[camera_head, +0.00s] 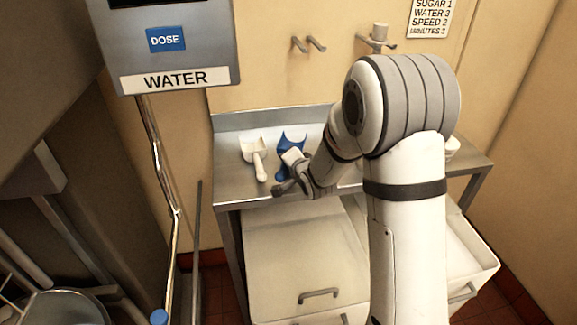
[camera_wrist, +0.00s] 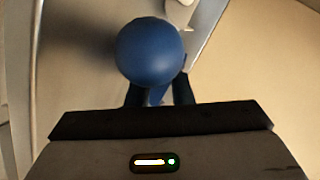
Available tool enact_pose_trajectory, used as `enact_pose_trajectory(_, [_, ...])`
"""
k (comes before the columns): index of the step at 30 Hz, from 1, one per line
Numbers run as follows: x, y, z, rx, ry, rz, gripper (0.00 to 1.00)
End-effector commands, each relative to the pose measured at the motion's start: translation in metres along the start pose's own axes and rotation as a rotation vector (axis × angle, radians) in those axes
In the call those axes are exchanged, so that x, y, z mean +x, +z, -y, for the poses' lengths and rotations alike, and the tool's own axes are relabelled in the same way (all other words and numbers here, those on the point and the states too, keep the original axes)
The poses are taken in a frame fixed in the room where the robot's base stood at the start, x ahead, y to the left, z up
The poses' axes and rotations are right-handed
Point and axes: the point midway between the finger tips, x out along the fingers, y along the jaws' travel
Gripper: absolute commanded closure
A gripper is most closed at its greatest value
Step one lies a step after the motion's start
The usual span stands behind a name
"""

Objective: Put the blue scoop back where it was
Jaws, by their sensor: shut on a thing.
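The blue scoop (camera_head: 291,139) is at the metal bench, with its open end toward the back wall. My gripper (camera_head: 287,180) is at the near end of the scoop, and part of the scoop is hidden by it. In the wrist view, my gripper (camera_wrist: 159,93) has its dark fingers on both sides of a narrow blue part. The rounded blue body of the scoop (camera_wrist: 150,52) is just beyond the fingertips. I cannot tell whether the scoop touches the bench top or is held a little above it.
A white scoop (camera_head: 255,153) lies on the metal bench (camera_head: 228,182), left of the blue one. Wall hooks (camera_head: 308,44) are above the bench. White bins (camera_head: 305,255) stand below it. A water dispenser (camera_head: 175,45) is at upper left. My arm hides the bench's right part.

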Motion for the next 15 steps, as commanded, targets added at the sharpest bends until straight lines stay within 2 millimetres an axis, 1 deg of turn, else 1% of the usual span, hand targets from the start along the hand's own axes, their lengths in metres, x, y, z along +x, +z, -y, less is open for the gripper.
enact_pose_trajectory(1, [0.004,0.004,-0.008,0.002,0.004,0.003,1.0])
enact_pose_trajectory(4, [0.008,0.009,-0.017,0.002,0.002,0.001,1.0])
enact_pose_trajectory(14, [0.01,0.01,-0.019,0.0,-0.001,0.0,1.0])
enact_pose_trajectory(15, [0.009,0.01,-0.018,0.001,0.0,0.001,0.78])
